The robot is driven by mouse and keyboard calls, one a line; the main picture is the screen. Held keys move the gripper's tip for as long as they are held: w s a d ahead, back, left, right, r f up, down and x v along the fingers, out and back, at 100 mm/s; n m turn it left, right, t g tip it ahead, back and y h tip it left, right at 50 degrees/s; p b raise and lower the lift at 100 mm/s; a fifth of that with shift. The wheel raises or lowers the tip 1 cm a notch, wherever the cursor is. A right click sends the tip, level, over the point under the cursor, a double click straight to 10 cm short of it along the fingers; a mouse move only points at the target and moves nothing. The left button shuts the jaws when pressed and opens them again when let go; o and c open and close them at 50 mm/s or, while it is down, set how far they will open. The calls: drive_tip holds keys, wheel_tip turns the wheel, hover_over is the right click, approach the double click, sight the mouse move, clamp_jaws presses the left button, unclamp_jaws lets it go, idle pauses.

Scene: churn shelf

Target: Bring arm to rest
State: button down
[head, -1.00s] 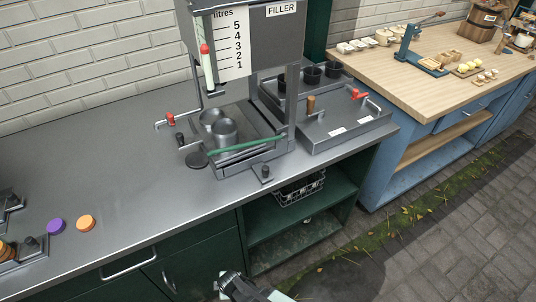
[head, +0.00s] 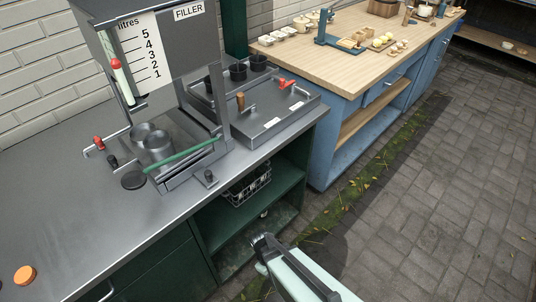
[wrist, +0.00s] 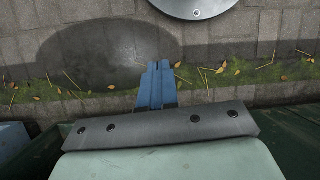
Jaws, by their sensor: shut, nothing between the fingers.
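In the wrist view, my gripper (wrist: 157,88) has its blue fingers together with nothing between them. It points down over paving and a mossy strip (wrist: 220,80) with yellow leaves. In the head view, my pale green and black arm (head: 300,275) shows at the bottom, in front of the green cabinet and above the paving. I cannot make out the fingers there.
The grey counter (head: 60,190) carries the filler (head: 185,55), metal cups (head: 157,148) and an orange disc (head: 25,275). A wire basket (head: 250,188) sits on the shelf below. A blue wood-topped bench (head: 330,75) stands behind right. Open paving (head: 450,170) lies to the right.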

drive_tip(key=s+d+f+m+g+y, duration=0.2)
drive_tip(key=s+d+m+g, duration=0.1)
drive_tip(key=s+d+m, duration=0.7)
drive_tip(key=s+d, duration=0.2)
drive_tip(key=d, duration=0.2)
drive_tip(key=shift+d+y, duration=0.4)
idle(0.5)
